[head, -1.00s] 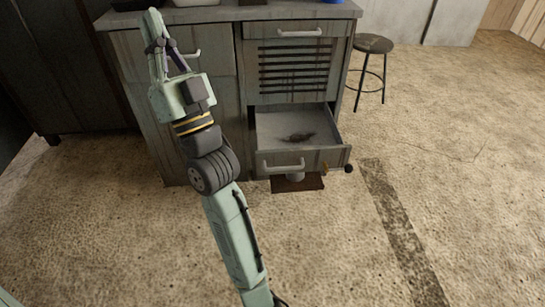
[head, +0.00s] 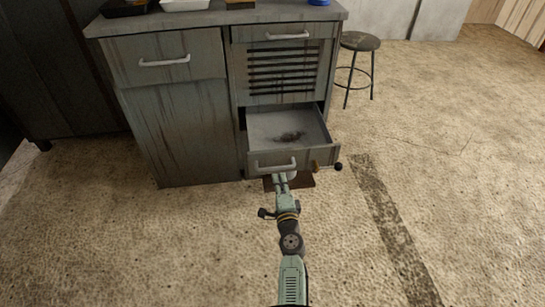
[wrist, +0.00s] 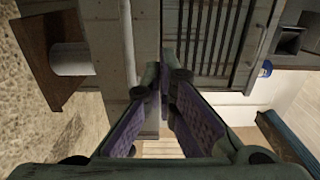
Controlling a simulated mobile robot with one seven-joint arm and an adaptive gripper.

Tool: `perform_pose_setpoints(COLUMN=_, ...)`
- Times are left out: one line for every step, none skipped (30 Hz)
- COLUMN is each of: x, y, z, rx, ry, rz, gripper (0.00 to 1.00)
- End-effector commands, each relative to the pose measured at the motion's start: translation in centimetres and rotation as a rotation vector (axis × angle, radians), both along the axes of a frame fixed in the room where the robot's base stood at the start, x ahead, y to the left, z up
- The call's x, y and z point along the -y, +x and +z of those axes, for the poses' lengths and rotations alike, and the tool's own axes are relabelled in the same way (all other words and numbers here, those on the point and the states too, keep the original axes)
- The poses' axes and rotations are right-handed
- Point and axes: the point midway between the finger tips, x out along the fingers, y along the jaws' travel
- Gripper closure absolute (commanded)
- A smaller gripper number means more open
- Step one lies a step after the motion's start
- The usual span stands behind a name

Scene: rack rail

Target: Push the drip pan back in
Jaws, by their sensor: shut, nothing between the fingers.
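The drip pan (head: 305,158) is a grey, open-topped drawer low on the right side of the cabinet. It is pulled out, with a dark stain on its floor and a pale bar handle (head: 275,166) on its front. My gripper (head: 281,178) is shut and empty, low in front of the pan's front, near the handle. I cannot tell whether it touches. In the wrist view the gripper's fingers (wrist: 163,78) point at the cabinet, with the pan's front (wrist: 108,30) to their left.
The worn grey cabinet (head: 178,125) has a louvred panel (head: 284,72) above the pan. A knob (head: 338,167) sticks out at the pan's right corner. A brown plate (head: 303,181) lies below the pan. A stool (head: 360,42) stands to the right. The floor in front is clear.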

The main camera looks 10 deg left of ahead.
Motion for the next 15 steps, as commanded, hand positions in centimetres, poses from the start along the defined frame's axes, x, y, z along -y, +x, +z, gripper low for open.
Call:
perform_pose_setpoints(x=-0.5, y=1.1, z=0.3, rx=0.002, ry=0.003, rz=0.001, gripper=1.0)
perform_pose_setpoints(x=-0.7, y=1.8, z=0.4, rx=0.003, ry=0.004, rz=0.001, gripper=1.0)
perform_pose_setpoints(x=-1.0, y=2.6, z=0.3, rx=0.003, ry=0.004, rz=0.0, gripper=1.0)
perform_pose_setpoints(x=-1.1, y=3.2, z=0.2, rx=0.002, ry=0.003, rz=0.0, gripper=1.0)
perform_pose_setpoints(x=-1.3, y=3.8, z=0.3, rx=0.003, ry=0.004, rz=0.0, gripper=1.0)
perform_pose_setpoints(x=-1.7, y=4.6, z=0.3, rx=0.003, ry=0.004, rz=0.001, gripper=1.0)
perform_pose_setpoints(x=-1.8, y=5.1, z=0.2, rx=0.002, ry=0.003, rz=0.001, gripper=1.0)
perform_pose_setpoints(x=-2.0, y=5.7, z=0.2, rx=0.003, ry=0.003, rz=0.001, gripper=1.0)
perform_pose_setpoints(x=-2.2, y=6.4, z=0.3, rx=0.003, ry=0.003, rz=0.0, gripper=1.0)
perform_pose_setpoints(x=-2.4, y=6.9, z=0.2, rx=0.002, ry=0.004, rz=0.001, gripper=1.0)
perform_pose_setpoints(x=-2.5, y=7.3, z=0.3, rx=0.003, ry=0.003, rz=0.001, gripper=1.0)
perform_pose_setpoints(x=-2.7, y=7.9, z=0.2, rx=0.002, ry=0.003, rz=0.001, gripper=1.0)
perform_pose_setpoints(x=-2.9, y=8.3, z=0.2, rx=0.003, ry=0.003, rz=0.001, gripper=1.0)
perform_pose_setpoints(x=-3.0, y=8.6, z=0.2, rx=0.003, ry=0.002, rz=0.001, gripper=1.0)
perform_pose_setpoints(x=-3.1, y=9.0, z=0.2, rx=0.003, ry=0.002, rz=0.001, gripper=1.0)
